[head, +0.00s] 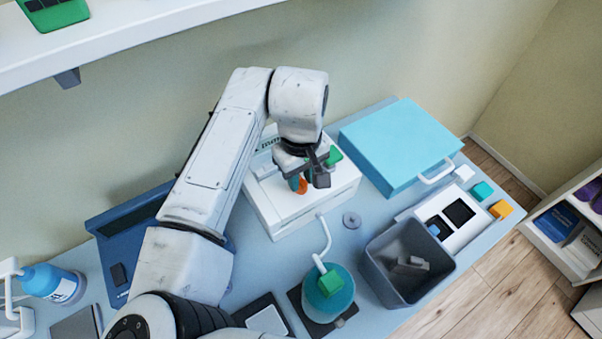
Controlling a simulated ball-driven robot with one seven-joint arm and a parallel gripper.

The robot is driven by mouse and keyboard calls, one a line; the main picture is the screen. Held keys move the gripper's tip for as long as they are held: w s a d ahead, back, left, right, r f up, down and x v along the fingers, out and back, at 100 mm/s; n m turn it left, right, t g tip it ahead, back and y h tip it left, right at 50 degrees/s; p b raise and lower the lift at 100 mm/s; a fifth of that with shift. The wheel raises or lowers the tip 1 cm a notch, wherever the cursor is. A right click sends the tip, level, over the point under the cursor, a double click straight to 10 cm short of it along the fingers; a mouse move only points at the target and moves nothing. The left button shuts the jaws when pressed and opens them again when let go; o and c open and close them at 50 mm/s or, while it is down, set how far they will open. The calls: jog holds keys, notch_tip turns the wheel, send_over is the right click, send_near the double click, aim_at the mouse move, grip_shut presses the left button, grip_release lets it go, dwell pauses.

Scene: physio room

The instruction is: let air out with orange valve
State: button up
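The orange valve (302,187) is a small orange piece on top of a white box-shaped unit (283,217), partly hidden by my gripper. My gripper (309,180) points down over the unit, with its dark fingers right at the valve. The fingers and the wrist overlap in this view, so I cannot tell whether they touch or hold it. A small teal piece (295,183) shows just left of the valve. A green piece (335,156) sits on the unit behind the gripper.
A teal case (398,140) stands right of the unit. A grey bin (408,290) and a teal round vessel (327,303) with a white tube stand in front. A blue bottle (48,283) is at far left. A shelf (130,35) overhangs at upper left.

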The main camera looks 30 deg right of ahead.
grip_shut()
jog(key=shift+m, duration=0.4)
jog(key=m, duration=0.2)
jog(key=shift+m, duration=0.4)
jog(key=m, duration=0.3)
jog(key=shift+m, duration=0.3)
jog(key=m+b, duration=0.1)
jog(key=m, duration=0.3)
jog(key=shift+m, duration=0.3)
jog(key=shift+m+b, duration=0.65)
jog(key=shift+m, duration=1.25)
